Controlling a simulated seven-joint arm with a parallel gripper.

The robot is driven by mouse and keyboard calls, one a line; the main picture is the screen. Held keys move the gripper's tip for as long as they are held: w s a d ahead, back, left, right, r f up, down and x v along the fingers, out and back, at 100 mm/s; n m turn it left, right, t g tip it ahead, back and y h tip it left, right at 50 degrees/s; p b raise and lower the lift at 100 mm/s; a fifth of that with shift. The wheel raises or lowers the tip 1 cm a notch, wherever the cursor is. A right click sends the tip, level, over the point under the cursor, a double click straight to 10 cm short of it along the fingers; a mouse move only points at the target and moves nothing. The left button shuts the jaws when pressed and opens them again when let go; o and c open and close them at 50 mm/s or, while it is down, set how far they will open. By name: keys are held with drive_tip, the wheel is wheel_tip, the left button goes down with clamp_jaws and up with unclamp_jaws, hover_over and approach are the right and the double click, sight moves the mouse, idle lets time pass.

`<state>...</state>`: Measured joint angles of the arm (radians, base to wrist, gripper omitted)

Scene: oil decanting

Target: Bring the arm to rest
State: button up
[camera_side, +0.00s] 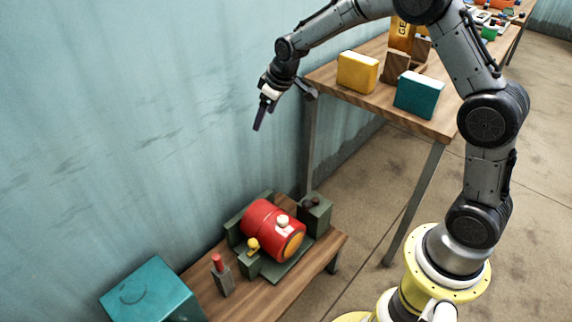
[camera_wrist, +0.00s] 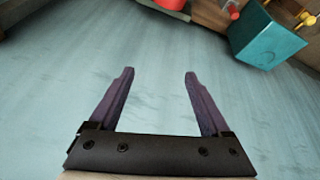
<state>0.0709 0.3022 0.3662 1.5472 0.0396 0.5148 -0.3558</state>
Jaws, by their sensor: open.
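The wall fills most of the view beyond the fingers. My arm reaches over from the yellow base at the lower right and is bent at the elbow. No finger touches anything.
A low bench (camera_side: 325,256) holds a red drum (camera_side: 262,222) in a dark green cradle. A teal box (camera_side: 152,290) stands at the lower left. The wooden table (camera_side: 380,97) carries a yellow block (camera_side: 357,72) and a teal block (camera_side: 416,94). Air around the gripper is free.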

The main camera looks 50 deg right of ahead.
drive_tip(key=s+a+r+t, duration=0.3)
drive_tip(key=s+r, duration=1.6)
drive_tip(key=s+f+m+g, duration=0.1)
drive_tip(key=s+f, duration=0.2)
drive_tip(key=s, duration=0.5)
drive_tip(key=s+f+m+g, duration=0.1)
drive_tip(key=s+f, duration=0.3)
drive_tip(key=s, duration=0.5)
drive_tip(key=shift+s+a+m, duration=0.15)
drive_tip(key=shift+s+m, duration=0.15)
drive_tip(key=shift+m, duration=0.1)
